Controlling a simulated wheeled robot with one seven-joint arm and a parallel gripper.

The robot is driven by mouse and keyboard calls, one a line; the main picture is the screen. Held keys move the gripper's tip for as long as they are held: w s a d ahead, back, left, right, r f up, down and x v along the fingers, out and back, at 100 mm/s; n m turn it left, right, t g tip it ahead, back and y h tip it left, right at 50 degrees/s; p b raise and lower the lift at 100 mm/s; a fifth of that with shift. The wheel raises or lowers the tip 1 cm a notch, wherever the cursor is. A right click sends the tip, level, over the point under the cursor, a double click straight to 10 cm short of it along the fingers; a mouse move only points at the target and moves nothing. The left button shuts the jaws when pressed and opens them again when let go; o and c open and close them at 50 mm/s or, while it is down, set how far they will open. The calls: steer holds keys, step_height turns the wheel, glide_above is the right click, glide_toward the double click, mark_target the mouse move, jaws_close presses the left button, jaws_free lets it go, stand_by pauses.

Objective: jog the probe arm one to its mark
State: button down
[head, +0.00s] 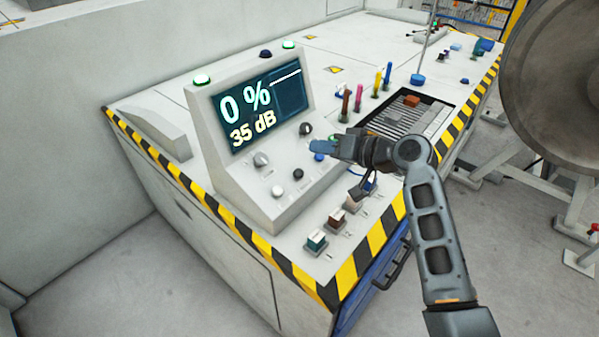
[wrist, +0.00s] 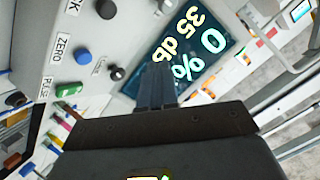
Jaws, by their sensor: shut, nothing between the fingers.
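No probe arm or mark can be made out for certain. The sloped console (head: 245,180) has a screen (head: 262,103) reading "0 %" and "35 dB"; the screen also shows in the wrist view (wrist: 192,45). My gripper (head: 322,146) is shut and empty, above the console's right side by a blue button (head: 319,157). Its closed fingers (wrist: 156,85) overlap the screen's edge in the wrist view.
A striped edge (head: 365,250) borders the desk. A large wheel (head: 555,85) stands at right.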

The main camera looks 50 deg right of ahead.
mark_target(299, 173)
steer(key=shift+w+a+f+b, duration=0.1)
steer(key=shift+w+f+b, duration=0.5)
steer(key=shift+f+b, duration=0.6)
steer(key=shift+w+d+f+b, duration=0.1)
steer(key=shift+w+f+b, duration=0.65)
steer(key=shift+f, duration=0.65)
steer(key=shift+w+a+f+b, duration=0.1)
steer(key=shift+w+f+b, duration=0.35)
steer(key=shift+f+b, duration=0.8)
steer(key=shift+f, duration=0.2)
steer(key=shift+w+f+b, duration=0.15)
steer(key=shift+f+b, duration=0.05)
steer(key=shift+b, duration=0.1)
